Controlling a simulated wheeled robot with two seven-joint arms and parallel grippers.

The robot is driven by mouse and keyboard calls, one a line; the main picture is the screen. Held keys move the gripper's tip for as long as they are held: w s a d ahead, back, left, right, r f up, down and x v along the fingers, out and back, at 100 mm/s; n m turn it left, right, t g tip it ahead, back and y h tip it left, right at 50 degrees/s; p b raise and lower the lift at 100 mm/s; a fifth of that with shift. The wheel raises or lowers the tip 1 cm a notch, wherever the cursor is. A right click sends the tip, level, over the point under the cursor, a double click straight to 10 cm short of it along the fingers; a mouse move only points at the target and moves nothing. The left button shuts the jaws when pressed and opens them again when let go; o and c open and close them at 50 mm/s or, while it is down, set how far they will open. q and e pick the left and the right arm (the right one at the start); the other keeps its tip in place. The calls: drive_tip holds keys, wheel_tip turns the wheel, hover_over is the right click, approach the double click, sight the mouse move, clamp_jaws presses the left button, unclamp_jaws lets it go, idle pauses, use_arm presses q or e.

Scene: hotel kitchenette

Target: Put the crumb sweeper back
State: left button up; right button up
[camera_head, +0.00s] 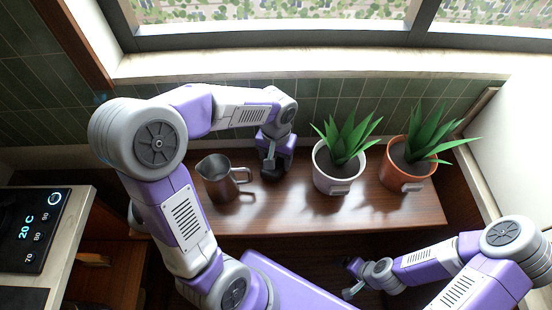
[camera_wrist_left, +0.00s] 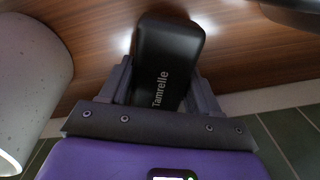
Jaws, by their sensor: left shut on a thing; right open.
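The crumb sweeper is the black block lettered "Tamrelle" (camera_wrist_left: 165,60) in the left wrist view. My left gripper (camera_head: 270,163) is shut on it, with a finger on each side, at the wooden counter (camera_head: 310,212). In the head view the sweeper (camera_head: 272,175) is mostly hidden under the gripper, between a metal pitcher and a white pot. I cannot tell whether it touches the wood. My right gripper (camera_head: 351,279) is open and empty, low in front of the counter.
The metal pitcher (camera_head: 217,178) stands close left of my left gripper. The white potted plant (camera_head: 328,170) stands to its right, with a terracotta potted plant (camera_head: 402,172) further right. A tiled wall and window ledge (camera_head: 300,65) bound the back. The counter's front strip is clear.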

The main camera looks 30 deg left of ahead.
sight(276, 158)
use_arm(q)
drive_tip(key=shift+f, duration=0.1)
drive_tip(key=shift+f, duration=0.15)
drive_tip(key=o, duration=1)
wheel_tip(276, 158, up, 13)
drive_tip(key=p, duration=0.4)
drive_tip(key=shift+f, duration=0.2)
